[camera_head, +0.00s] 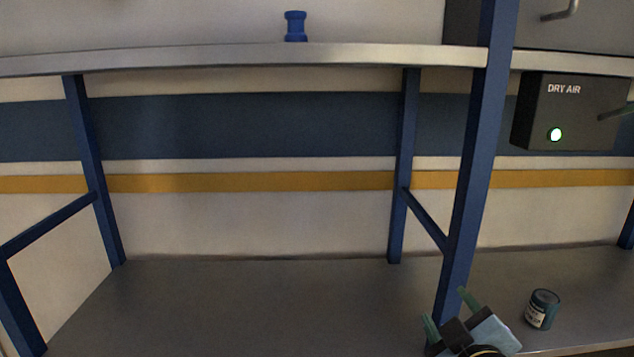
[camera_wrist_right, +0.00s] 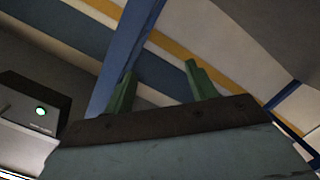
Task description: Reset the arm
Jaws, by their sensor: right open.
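My right gripper (camera_head: 446,310) is at the bottom right of the head view, in front of the foot of a blue post. Its two green fingers are apart with nothing between them. In the right wrist view the open fingers (camera_wrist_right: 157,85) point toward the blue post and the striped wall. My left gripper is not in the head view.
A blue post (camera_head: 470,170) stands close to my right gripper. A small dark jar (camera_head: 542,309) stands on the grey lower surface (camera_head: 250,300), right of the gripper. A DRY AIR box (camera_head: 570,115) with a lit green button hangs under the upper shelf (camera_head: 200,60). A blue bottle-shaped object (camera_head: 295,26) stands on that shelf.

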